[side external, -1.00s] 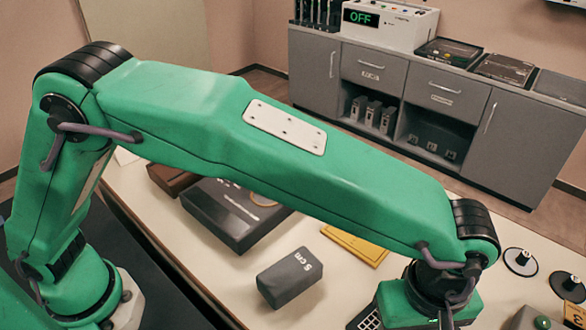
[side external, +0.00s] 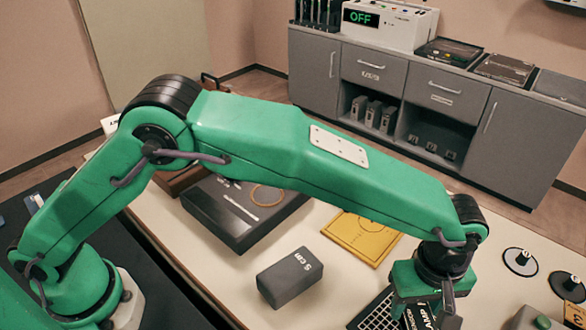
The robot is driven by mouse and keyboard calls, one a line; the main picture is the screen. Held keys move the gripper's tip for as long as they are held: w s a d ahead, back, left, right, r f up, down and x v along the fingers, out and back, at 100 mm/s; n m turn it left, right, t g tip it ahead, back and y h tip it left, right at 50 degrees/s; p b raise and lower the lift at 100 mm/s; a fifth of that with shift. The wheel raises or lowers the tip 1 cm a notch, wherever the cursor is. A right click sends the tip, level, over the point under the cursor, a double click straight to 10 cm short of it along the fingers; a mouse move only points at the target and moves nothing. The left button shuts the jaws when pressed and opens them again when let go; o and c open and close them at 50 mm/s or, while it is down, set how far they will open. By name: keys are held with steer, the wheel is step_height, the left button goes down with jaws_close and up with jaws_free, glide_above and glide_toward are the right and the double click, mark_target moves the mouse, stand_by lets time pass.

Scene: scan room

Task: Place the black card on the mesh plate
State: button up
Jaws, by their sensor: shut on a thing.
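My gripper (side external: 436,298) is at the lower right of the side external view, shut on the black card (side external: 418,318), which has white lettering. The card's lower part is cut off by the picture's bottom edge. The mesh plate (side external: 371,313), a dark plate with a light grid, lies on the table just left of the card and is partly hidden by my gripper. I cannot tell whether the card touches it.
A dark grey block marked 5 cm (side external: 289,277) stands left of the mesh plate. A yellow plate (side external: 362,236) and a flat black case (side external: 245,212) lie behind. Round black-and-white discs with knobs (side external: 520,261) are at the right. A grey cabinet (side external: 430,100) stands beyond the table.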

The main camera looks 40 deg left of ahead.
mark_target(416, 308)
steer(key=shift+f, duration=1.45)
steer(key=shift+f, duration=0.1)
steer(key=o, duration=1)
steer(key=shift+o, duration=0.2)
step_height(416, 308, up, 12)
steer(key=shift+r, duration=0.1)
